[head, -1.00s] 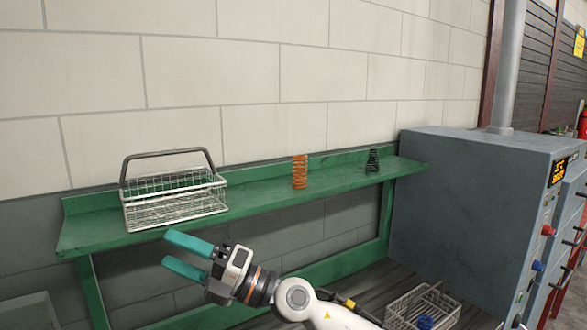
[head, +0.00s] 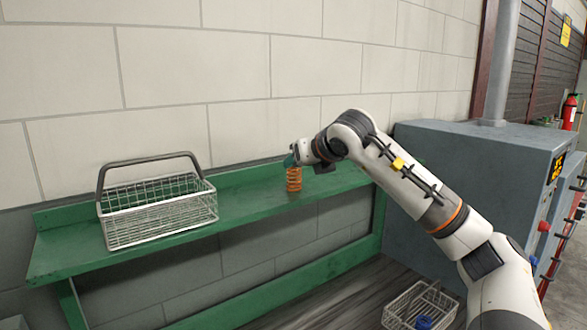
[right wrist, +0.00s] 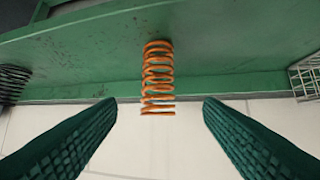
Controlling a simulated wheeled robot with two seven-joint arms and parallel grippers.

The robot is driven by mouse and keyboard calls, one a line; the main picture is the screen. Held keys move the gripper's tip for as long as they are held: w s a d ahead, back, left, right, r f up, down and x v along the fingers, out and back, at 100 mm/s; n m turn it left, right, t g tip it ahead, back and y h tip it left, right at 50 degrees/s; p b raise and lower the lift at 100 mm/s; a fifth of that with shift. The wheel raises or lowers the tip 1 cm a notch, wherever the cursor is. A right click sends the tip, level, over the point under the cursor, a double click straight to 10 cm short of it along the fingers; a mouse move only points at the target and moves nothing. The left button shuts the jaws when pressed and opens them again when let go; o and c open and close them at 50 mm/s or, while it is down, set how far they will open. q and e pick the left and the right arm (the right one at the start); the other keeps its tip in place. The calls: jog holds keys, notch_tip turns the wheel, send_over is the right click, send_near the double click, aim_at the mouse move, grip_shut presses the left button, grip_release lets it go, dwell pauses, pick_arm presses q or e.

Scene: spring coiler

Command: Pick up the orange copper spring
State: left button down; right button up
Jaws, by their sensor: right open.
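The orange copper spring (head: 294,181) stands upright on the green shelf (head: 250,197). It also shows in the middle of the right wrist view (right wrist: 158,78). My right gripper (head: 290,160) is at the top of the spring in the head view and hides its upper end. In the right wrist view my right gripper (right wrist: 159,104) has its two ribbed green fingers wide apart, one on each side of the spring's near end, with gaps to both. It holds nothing. My left gripper is not in view.
A white wire basket (head: 160,215) with a dark handle stands on the shelf to the left. A black spring (right wrist: 12,82) stands at the left of the right wrist view. A grey machine (head: 480,165) is at the right, with a wire basket (head: 400,305) low in front.

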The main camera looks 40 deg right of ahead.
aim_at(294, 173)
jog(key=shift+x, duration=0.85)
jog(key=shift+w+d+p, duration=0.1)
jog(key=shift+w+p, duration=0.25)
jog(key=shift+p, duration=0.15)
jog(key=p+x, duration=0.3)
jog(key=x, duration=0.1)
jog(key=shift+w+d, duration=0.1)
jog(key=shift+w+d+f, duration=0.1)
jog(key=shift+w+f, duration=0.1)
jog(key=shift+r, duration=0.1)
jog(key=c, duration=1.1)
